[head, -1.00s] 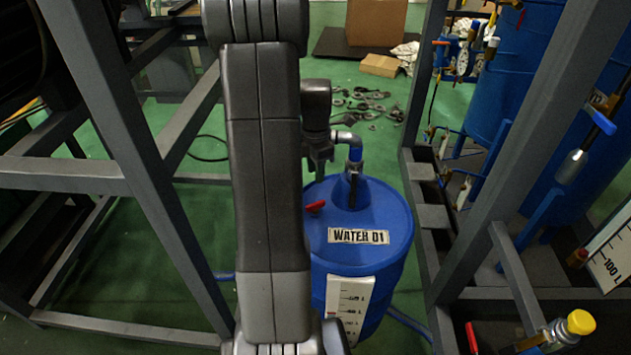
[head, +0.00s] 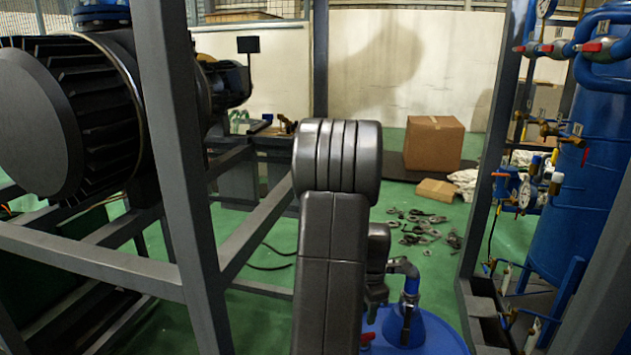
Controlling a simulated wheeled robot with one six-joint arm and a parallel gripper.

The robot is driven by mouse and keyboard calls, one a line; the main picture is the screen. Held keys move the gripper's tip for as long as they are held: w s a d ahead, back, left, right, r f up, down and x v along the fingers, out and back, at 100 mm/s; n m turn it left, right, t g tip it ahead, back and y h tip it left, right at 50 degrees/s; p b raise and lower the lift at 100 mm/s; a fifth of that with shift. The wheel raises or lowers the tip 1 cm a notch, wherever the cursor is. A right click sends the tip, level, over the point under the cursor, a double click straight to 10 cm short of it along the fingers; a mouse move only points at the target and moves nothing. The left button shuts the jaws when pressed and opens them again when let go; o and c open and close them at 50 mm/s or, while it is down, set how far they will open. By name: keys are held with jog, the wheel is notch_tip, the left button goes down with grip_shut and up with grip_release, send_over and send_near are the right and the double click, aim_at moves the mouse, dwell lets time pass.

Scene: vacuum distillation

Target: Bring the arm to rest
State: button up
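My arm stands upright in the middle of the head view, its dark grey links rising to a rounded joint. My gripper cannot be made out clearly; a dark part of the arm shows just right of the upper link, above the blue water drum (head: 432,335). The drum is at the bottom, partly hidden by my arm. It has a grey and blue pipe elbow (head: 408,278) on top and a red handle beside it.
Grey steel frames stand left (head: 175,150) and right (head: 490,170). A large dark motor (head: 75,115) is at left, a blue tank (head: 580,170) with valves at right. Cardboard boxes (head: 434,144) and loose metal parts (head: 425,228) lie on the green floor behind.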

notch_tip(320, 180, down, 8)
jog(key=shift+f+b, duration=0.15)
jog(key=shift+b, duration=0.5)
notch_tip(320, 180, up, 14)
jog(key=p, duration=0.3)
notch_tip(320, 180, down, 14)
jog(key=b, duration=0.3)
jog(key=shift+f, duration=0.15)
jog(key=shift+r+m, duration=0.2)
jog(key=shift+m, duration=0.6)
jog(key=m, duration=0.3)
jog(key=m+b, duration=0.1)
jog(key=m, duration=0.4)
jog(key=shift+m, duration=0.3)
